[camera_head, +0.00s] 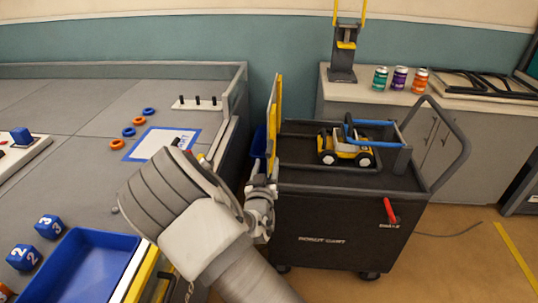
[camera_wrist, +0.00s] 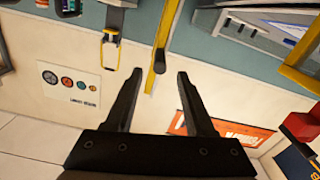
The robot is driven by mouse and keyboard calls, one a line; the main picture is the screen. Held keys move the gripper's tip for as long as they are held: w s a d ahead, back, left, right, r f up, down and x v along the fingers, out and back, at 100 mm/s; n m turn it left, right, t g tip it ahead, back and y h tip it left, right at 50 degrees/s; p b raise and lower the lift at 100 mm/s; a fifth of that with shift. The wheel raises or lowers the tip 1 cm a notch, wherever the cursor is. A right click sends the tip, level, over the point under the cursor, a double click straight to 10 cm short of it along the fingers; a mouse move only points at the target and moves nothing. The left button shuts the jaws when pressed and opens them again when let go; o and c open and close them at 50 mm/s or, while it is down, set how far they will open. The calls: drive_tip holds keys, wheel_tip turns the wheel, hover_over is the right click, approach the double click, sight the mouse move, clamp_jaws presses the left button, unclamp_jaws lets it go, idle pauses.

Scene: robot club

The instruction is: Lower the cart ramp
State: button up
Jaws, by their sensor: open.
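The cart (camera_head: 325,215) is a dark box on wheels with a low-walled top. Its ramp (camera_head: 275,115) stands upright at the left end, a panel with a yellow edge. In the wrist view the ramp (camera_wrist: 168,30) shows nearly edge-on, with a dark knob-like end (camera_wrist: 158,62) between the fingertips in the picture. I cannot tell the distance or whether they touch. My gripper (camera_wrist: 160,73) is open and empty. In the head view my gripper (camera_head: 262,190) is beside the cart's left end, below the ramp's top, partly hidden by my arm.
A red lever (camera_head: 389,211) is on the cart's front. The grey-walled field table (camera_head: 70,95) stands close on the left. A counter (camera_head: 480,118) with cans is behind.

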sight(269, 149)
drive_tip(key=w+b, duration=0.1)
drive_tip(key=w, duration=0.6)
drive_tip(key=shift+d, duration=0.15)
drive_tip(key=shift+s, duration=0.1)
clamp_jaws()
idle(1.1)
